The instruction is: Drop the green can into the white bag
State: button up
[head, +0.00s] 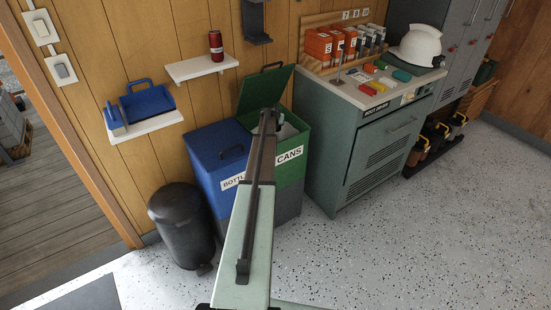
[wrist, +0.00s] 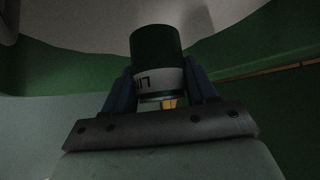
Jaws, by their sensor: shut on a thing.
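The green can (wrist: 157,48), with a white band and partly readable lettering, stands between the two fingers of my gripper (wrist: 160,82) in the wrist view. My gripper is shut on it. The white bag (head: 288,129) shows as a pale patch inside the open green bin marked CANS (head: 291,168) in the head view. A pale surface behind the can in the wrist view (wrist: 90,30) looks like the bag. My arm reaches to the bin's opening and hides the can and gripper in the head view.
The green lid (head: 266,85) stands raised at the back of the bin. A blue bin (head: 205,150) with its lid down adjoins it on the left, and a black pedal bin (head: 181,225) stands beyond. A green-grey cabinet (head: 350,150) is on the right. A red can (head: 216,46) stands on a wall shelf.

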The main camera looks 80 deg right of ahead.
jog(key=shift+f, duration=0.1)
jog(key=o, duration=1.2)
jog(key=v, duration=1.4)
